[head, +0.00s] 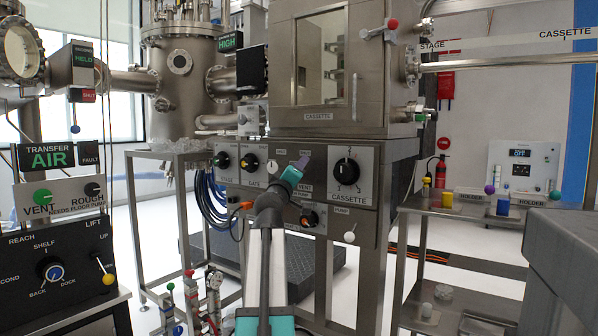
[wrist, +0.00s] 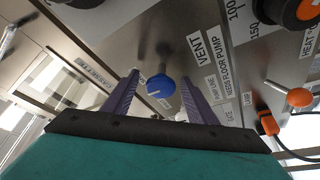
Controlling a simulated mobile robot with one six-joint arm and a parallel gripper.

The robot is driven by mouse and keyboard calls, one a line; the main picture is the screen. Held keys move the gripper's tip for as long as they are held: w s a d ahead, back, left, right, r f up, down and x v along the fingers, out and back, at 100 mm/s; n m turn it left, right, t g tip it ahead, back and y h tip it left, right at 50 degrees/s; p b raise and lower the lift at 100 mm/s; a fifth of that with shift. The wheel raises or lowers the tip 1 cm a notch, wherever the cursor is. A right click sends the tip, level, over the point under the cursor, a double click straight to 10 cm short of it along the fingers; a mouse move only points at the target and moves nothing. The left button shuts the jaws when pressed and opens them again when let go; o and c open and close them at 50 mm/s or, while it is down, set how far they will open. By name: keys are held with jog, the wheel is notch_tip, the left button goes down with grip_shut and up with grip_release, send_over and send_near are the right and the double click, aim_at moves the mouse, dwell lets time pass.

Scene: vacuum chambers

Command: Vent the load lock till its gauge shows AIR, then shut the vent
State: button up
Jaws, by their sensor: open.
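The vent control is a blue knob with a white mark (wrist: 161,87), next to a VENT label (wrist: 208,52) in the wrist view. My gripper (wrist: 158,72) is open, with a purple finger on either side of the knob; whether either finger touches it I cannot tell. In the head view my gripper (head: 303,160) is at the steel control panel (head: 232,184) under the cassette chamber (head: 318,118) and hides the knob. The VENT label also shows there (head: 305,188). A gauge reading AIR (head: 52,156) is labelled TRANSFER. I cannot make out a load lock reading.
A CASSETTE dial (head: 346,172) is right of my gripper, and a white-ball lever (head: 349,237) is below. An orange ball lever (wrist: 299,97) and orange plug (wrist: 267,124) are near the knob. A shelf (head: 470,210) with holders stands at right.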

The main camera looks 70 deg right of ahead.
jog(key=p+v, duration=0.3)
jog(key=v, duration=1)
jog(key=shift+s+a, duration=0.2)
jog(key=shift+a, duration=0.05)
jog(key=shift+w, duration=0.1)
dwell(0.7)
